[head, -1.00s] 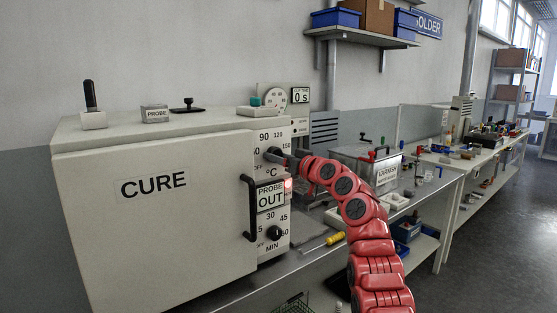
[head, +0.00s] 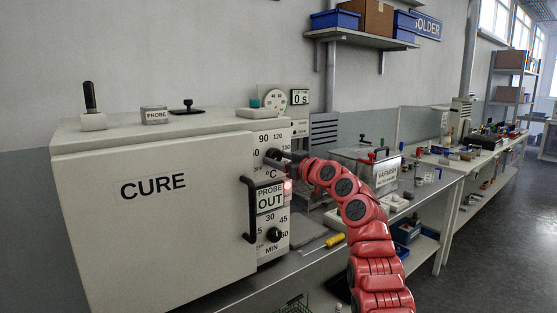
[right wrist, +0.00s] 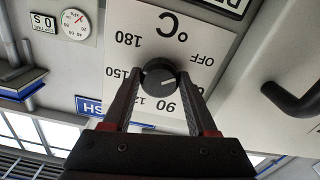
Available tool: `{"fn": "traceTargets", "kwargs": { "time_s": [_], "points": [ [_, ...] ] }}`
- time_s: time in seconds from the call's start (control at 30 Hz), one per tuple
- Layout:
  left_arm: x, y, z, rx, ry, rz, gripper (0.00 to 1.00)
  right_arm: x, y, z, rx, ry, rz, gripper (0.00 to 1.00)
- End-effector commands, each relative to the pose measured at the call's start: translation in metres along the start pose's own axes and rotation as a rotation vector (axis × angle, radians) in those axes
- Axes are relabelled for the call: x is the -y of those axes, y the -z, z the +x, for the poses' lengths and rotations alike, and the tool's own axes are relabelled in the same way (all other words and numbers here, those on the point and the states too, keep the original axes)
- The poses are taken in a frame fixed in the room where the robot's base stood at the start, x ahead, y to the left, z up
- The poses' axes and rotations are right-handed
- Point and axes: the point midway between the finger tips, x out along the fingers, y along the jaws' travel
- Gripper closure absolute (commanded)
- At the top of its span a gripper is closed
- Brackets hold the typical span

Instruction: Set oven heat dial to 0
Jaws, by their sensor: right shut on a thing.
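The oven is a pale box with a door (head: 150,215) marked CURE. Its heat dial is a round black knob (right wrist: 160,84) on the °C panel, in the middle of the right wrist view, where the lettering is upside down. A white pointer line on the knob lies towards the side between the OFF and 60 marks. My right gripper (right wrist: 160,90) is shut on the knob, one finger on each side. In the head view, my right gripper (head: 278,157) reaches the panel from the right and partly hides the dial. My left gripper is not in view.
A black door handle (head: 246,209) sticks out beside the panel. A lower minutes dial (head: 274,234) and a PROBE OUT sign (head: 270,197) are below the heat dial. A bench with a clear-sided box (head: 365,165) stands to the right.

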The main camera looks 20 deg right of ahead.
Motion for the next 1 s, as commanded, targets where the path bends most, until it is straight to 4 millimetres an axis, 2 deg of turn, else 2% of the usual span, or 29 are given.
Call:
{"fn": "traceTargets", "kwargs": {
  "time_s": [0.13, 0.17, 0.3, 0.33, 0.73, 0.87, 1.0],
  "points": [
    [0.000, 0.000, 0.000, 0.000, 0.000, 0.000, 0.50, 0.000, -0.002, 0.000, 0.003, 0.001, 0.000, 0.97],
    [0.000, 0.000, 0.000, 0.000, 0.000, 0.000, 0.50, 0.000, -0.002, 0.000, 0.003, 0.001, 0.000, 0.40],
    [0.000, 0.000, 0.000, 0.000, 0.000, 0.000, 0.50, 0.000, -0.001, 0.000, 0.002, 0.001, 0.000, 0.15],
    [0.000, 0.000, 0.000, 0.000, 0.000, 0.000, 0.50, 0.000, -0.001, 0.000, 0.002, 0.001, 0.000, 0.11],
    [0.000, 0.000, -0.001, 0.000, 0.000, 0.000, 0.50, 0.000, 0.000, -0.004, -0.002, 0.001, 0.000, 0.11],
    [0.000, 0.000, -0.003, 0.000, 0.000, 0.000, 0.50, 0.000, -0.002, -0.014, 0.000, 0.002, 0.001, 0.11],
    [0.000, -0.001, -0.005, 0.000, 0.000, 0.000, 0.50, 0.000, -0.002, -0.033, 0.000, -0.002, -0.001, 0.11]
  ]
}}
